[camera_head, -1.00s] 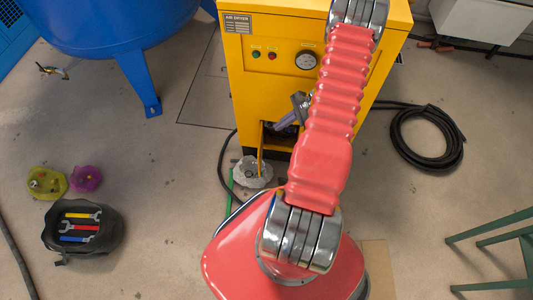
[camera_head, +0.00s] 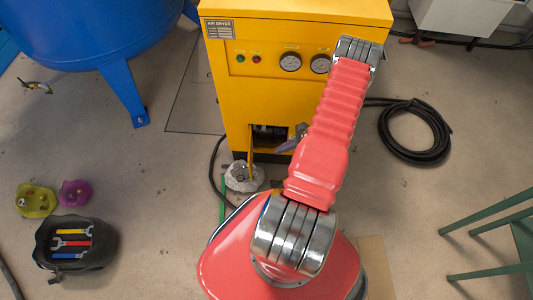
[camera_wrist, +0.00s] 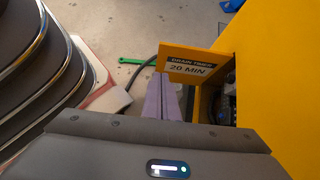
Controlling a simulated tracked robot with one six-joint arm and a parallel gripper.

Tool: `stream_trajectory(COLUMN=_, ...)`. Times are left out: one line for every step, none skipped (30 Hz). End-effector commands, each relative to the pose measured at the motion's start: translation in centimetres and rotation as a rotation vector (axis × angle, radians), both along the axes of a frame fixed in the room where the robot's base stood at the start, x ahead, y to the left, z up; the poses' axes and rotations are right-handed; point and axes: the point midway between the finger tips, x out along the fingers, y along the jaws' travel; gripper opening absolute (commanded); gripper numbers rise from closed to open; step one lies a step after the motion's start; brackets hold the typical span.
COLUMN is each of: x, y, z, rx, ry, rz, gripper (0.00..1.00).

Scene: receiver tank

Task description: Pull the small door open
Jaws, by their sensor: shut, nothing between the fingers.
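The yellow air dryer (camera_head: 232,95) has a low opening (camera_head: 268,133) in its front, with dark parts inside. Its small door (camera_wrist: 190,62), labelled "DRAIN TIMER 20 MIN", stands swung out from the cabinet in the wrist view, with the opening (camera_wrist: 229,85) to its right. In the head view the door shows only as a thin yellow strip at the opening's left. My gripper (camera_wrist: 167,82) is shut and empty, its purple fingers beside the door's lower left part; I cannot tell whether they touch. In the head view my gripper (camera_head: 288,144) is at the opening's lower right, partly hidden by my arm.
A green tool (camera_wrist: 138,61) lies on the floor. A black hose coil (camera_head: 415,135) is at right, a tool bag (camera_head: 75,245) at left. A green chair (camera_head: 500,245) stands lower right.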

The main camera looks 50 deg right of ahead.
Motion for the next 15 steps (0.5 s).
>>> stream_trajectory(x=0.2, y=0.2, z=-0.3, rx=0.001, ry=0.001, rz=0.001, gripper=0.00)
stream_trajectory(x=0.3, y=0.4, z=-0.4, rx=0.002, ry=0.000, rz=0.001, gripper=0.00)
stream_trajectory(x=0.5, y=0.5, z=-0.7, rx=0.001, ry=0.001, rz=0.001, gripper=0.00)
stream_trajectory(x=0.7, y=0.7, z=-0.9, rx=0.001, ry=0.001, rz=0.003, gripper=0.00)
stream_trajectory(x=0.9, y=0.9, z=-1.2, rx=0.001, ry=0.001, rz=0.003, gripper=0.00)
stream_trajectory(x=1.1, y=1.1, z=-1.6, rx=0.001, ry=0.001, rz=0.003, gripper=0.00)
stream_trajectory(x=1.3, y=1.4, z=-1.9, rx=0.001, ry=0.001, rz=0.003, gripper=0.00)
stream_trajectory(x=1.6, y=1.6, z=-2.2, rx=0.001, ry=0.001, rz=0.003, gripper=0.00)
stream_trajectory(x=1.9, y=1.8, z=-2.6, rx=0.001, ry=0.000, rz=0.004, gripper=0.00)
stream_trajectory(x=2.2, y=2.1, z=-2.9, rx=0.001, ry=0.001, rz=0.003, gripper=0.00)
stream_trajectory(x=2.4, y=2.3, z=-3.3, rx=0.002, ry=0.002, rz=0.003, gripper=0.00)
stream_trajectory(x=2.7, y=2.6, z=-3.7, rx=0.002, ry=0.001, rz=0.004, gripper=0.00)
stream_trajectory(x=3.0, y=2.8, z=-4.0, rx=0.002, ry=0.000, rz=0.003, gripper=0.00)
stream_trajectory(x=3.2, y=3.1, z=-4.4, rx=0.002, ry=0.000, rz=0.004, gripper=0.00)
stream_trajectory(x=3.5, y=3.3, z=-4.8, rx=0.002, ry=0.000, rz=0.004, gripper=0.00)
